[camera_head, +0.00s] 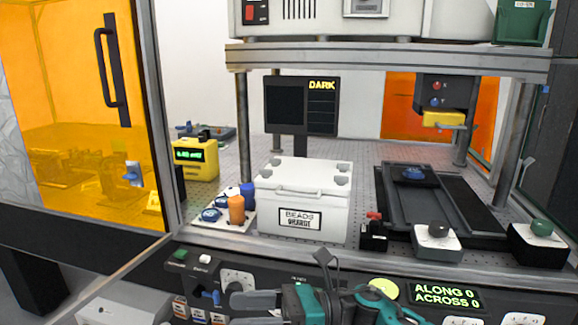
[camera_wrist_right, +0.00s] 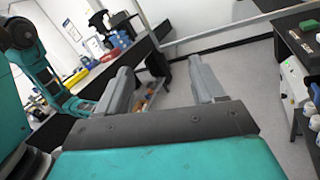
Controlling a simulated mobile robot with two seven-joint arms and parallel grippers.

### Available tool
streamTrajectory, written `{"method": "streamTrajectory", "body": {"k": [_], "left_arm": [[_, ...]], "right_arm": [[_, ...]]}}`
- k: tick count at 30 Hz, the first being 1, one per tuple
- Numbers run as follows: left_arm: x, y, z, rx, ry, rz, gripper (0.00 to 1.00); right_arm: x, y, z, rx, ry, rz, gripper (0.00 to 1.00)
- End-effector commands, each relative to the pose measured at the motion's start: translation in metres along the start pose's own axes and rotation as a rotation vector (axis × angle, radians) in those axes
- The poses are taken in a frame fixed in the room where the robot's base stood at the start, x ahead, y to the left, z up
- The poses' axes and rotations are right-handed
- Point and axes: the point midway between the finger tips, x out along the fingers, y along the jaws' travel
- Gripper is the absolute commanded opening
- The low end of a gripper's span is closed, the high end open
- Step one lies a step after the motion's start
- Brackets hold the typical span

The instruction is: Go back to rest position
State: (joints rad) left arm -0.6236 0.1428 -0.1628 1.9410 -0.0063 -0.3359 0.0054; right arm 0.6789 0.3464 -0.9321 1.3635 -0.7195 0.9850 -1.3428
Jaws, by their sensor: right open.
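My right gripper (camera_head: 240,309) shows at the bottom of the head view, its grey fingers pointing left in front of the control panel. Its teal arm (camera_head: 375,303) comes in beside it. In the right wrist view the gripper (camera_wrist_right: 160,65) is open, with its two grey fingers well apart and nothing held between them. A teal arm link of mine (camera_wrist_right: 45,75) shows at the left of that view. My left gripper is not seen in the head view.
The control panel (camera_head: 390,292) runs along the bench front, close to the gripper. Behind it stand a white beads box (camera_head: 335,185), an orange cylinder (camera_head: 237,210) and a yellow meter (camera_head: 196,160).

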Motion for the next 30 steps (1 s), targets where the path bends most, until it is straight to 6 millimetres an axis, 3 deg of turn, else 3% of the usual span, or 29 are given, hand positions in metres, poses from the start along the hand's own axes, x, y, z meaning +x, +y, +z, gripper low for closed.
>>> {"method": "streamTrajectory", "body": {"k": [5,11,17,21,24,27,28,30], "left_arm": [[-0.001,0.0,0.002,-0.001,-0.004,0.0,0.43],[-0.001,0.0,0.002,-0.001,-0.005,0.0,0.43],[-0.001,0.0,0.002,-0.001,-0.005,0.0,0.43],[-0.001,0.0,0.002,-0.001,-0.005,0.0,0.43],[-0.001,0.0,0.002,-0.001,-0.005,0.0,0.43],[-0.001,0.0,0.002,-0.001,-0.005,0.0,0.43],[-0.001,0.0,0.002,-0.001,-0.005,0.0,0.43],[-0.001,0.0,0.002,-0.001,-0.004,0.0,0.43]], "right_arm": [[-0.009,-0.008,-0.003,0.498,-0.384,-0.177,0.68],[-0.061,-0.023,-0.034,1.076,-0.827,-0.332,0.68],[-0.137,-0.015,-0.108,1.631,-1.316,-0.446,0.68],[-0.187,0.015,-0.173,1.955,-1.687,-0.499,0.68],[-0.214,0.043,-0.213,2.117,-1.929,-0.52,0.68],[-0.231,0.068,-0.241,2.216,-2.114,-0.529,0.68],[-0.235,0.073,-0.246,-2.223,2.146,0.527,0.68],[-0.24,0.083,-0.256,-2.155,2.119,0.505,0.68]]}}
